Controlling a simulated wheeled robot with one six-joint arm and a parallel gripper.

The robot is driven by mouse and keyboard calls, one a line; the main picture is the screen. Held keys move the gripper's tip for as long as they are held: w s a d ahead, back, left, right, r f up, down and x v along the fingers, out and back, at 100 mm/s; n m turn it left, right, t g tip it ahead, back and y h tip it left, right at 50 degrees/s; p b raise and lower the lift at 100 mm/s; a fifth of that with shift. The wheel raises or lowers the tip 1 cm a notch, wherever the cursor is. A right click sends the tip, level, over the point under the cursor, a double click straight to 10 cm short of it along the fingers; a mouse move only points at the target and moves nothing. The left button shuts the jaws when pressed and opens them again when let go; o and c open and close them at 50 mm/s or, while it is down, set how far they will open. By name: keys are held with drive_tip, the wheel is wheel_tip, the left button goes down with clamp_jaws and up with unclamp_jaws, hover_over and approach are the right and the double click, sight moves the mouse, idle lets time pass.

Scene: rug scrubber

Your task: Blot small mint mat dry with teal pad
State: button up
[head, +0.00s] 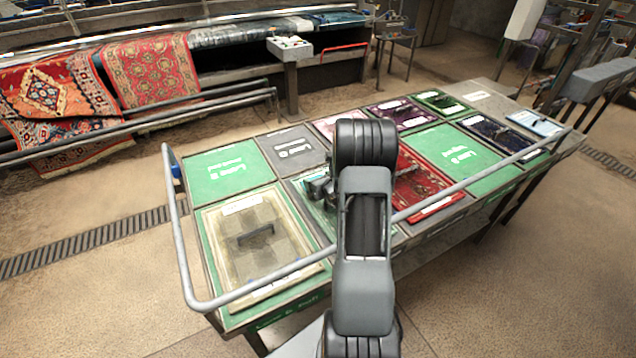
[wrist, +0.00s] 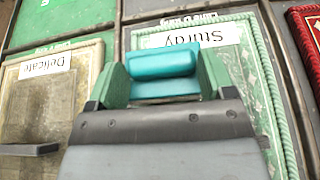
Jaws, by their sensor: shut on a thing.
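The small mint mat (wrist: 268,110) has a pale patterned border and a white card reading "Sturdy" (wrist: 222,35) near its far end. In the head view the mat (head: 318,216) is mostly hidden behind my arm. My gripper (wrist: 163,80) is shut on the teal pad (wrist: 162,63), a block with a rounded upper part between the green fingers. The gripper and pad are over the mat's far part, near the card. I cannot tell whether the pad touches the mat. In the head view my gripper (head: 318,188) shows just left of my arm.
Left of the mint mat lies a beige mat labelled "Delicate" (head: 260,245) with a dark handled tool (head: 255,234) on it. A red mat (head: 425,185) lies to the right. Green bays (head: 228,168) and a grey bay (head: 293,148) look empty. A grey rail (head: 180,240) borders the table.

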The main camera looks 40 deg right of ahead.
drive_tip(key=shift+r+p, duration=0.4)
drive_tip(key=shift+r, duration=0.85)
